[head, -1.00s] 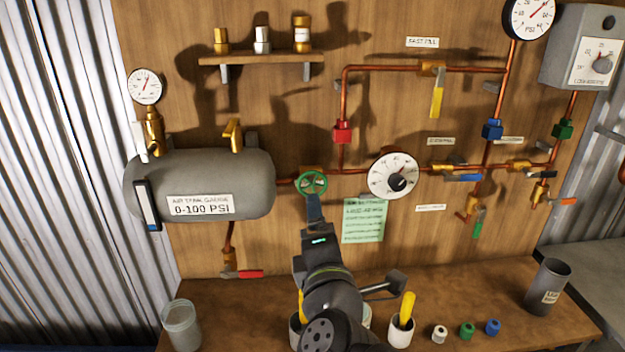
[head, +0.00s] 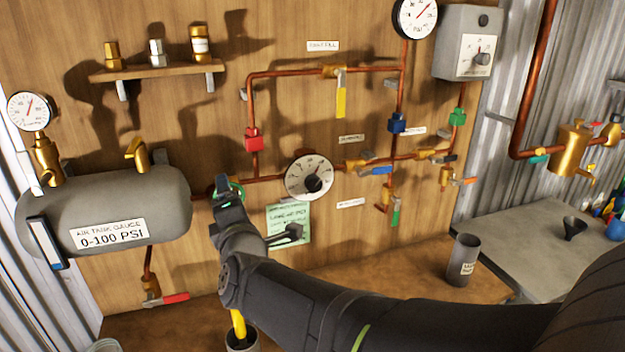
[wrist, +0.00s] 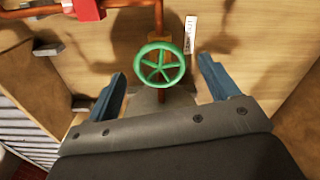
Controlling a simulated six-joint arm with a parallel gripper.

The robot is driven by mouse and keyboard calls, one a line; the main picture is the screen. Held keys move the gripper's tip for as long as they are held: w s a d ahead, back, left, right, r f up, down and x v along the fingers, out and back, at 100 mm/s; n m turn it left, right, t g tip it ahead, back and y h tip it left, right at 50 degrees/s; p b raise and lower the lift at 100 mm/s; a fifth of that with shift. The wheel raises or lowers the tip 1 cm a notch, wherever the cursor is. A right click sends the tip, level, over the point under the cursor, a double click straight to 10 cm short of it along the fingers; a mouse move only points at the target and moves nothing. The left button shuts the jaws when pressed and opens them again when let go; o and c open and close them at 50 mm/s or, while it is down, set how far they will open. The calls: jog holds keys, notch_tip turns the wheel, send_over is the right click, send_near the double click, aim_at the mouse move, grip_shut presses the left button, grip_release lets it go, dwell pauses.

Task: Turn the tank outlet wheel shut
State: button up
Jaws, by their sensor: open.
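The tank outlet wheel is a green spoked handwheel (wrist: 160,67) on the pipe beside the tank. In the wrist view it sits between my gripper's two blue fingers, with a gap on each side, so neither finger visibly touches it. My gripper (head: 230,188) is open. In the head view it is in front of the wheel (head: 239,190) and hides much of it. The grey air tank (head: 120,195), labelled 0-100 PSI, lies to the left. How far the wheel is turned cannot be told.
A white dial (head: 309,177) is on the pipe just right of the wheel, with a green note (head: 290,222) below it. A red fitting (head: 253,139) is above. A red-handled valve (head: 165,299) hangs under the tank. A dark cup (head: 463,260) stands on the bench at right.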

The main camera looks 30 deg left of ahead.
jog(key=shift+x, duration=2.85)
jog(key=shift+c, duration=0.4)
jog(key=c, duration=0.9)
jog(key=shift+m, duration=0.3)
jog(key=m, duration=0.4)
jog(key=shift+f, duration=0.1)
jog(key=m, duration=0.4)
jog(key=shift+m, duration=0.3)
